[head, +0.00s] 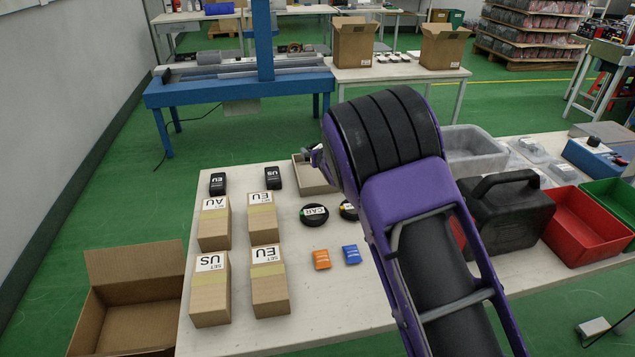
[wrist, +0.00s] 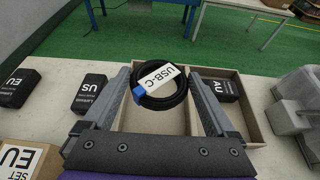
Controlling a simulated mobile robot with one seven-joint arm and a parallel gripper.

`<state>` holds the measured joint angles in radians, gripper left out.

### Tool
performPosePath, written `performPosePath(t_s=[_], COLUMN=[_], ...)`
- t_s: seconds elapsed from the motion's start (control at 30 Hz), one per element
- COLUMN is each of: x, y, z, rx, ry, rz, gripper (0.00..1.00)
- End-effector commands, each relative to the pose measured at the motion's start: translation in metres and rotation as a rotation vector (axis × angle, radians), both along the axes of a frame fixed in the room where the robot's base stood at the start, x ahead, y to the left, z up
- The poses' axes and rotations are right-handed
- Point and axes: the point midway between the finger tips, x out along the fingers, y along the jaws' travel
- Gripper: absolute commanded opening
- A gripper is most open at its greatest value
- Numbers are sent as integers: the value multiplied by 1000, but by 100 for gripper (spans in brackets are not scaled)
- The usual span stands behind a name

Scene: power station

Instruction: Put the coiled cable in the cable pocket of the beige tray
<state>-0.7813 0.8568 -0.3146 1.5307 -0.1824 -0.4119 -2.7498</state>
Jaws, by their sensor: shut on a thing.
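The coiled cable (wrist: 153,101) is black with a white USB-C tag and a blue end. My gripper (wrist: 160,80) is shut on it, with a finger at each side of the coil. In the wrist view the coil is over the middle part of the beige tray (wrist: 250,128); I cannot tell whether it touches the tray floor. A black AU adapter (wrist: 226,91) lies in the tray's right compartment. In the head view the tray (head: 318,181) is partly hidden by my arm, and the cable is hidden.
Black EU (head: 217,184) and US (head: 274,177) adapters stand left of the tray. Several cardboard set boxes (head: 212,290), a CAR puck (head: 314,222), and orange (head: 321,260) and blue (head: 351,254) packets are nearer. A grey bin (head: 475,160) stands right of the tray.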

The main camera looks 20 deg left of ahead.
Motion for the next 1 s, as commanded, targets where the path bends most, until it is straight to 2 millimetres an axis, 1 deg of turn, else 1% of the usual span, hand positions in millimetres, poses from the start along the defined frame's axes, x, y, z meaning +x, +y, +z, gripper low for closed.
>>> performPosePath(t_s=[0.03,0.1,0.2,0.37,0.6,0.67,0.97,1.0], x=[0,0,0,0,0,0,0,0], y=[-1,-1,-1,0,-1,-1,0,0], z=[-13,-27,-41,-52,-84,-87,-89,-89], rx=[0,-1,-1,0,1,1,0,0], ry=[4,4,3,0,3,2,1,1], rz=[-3,-2,-1,-1,-2,-2,-1,-1], gripper=[35,35,35,35,35,35,35,95])
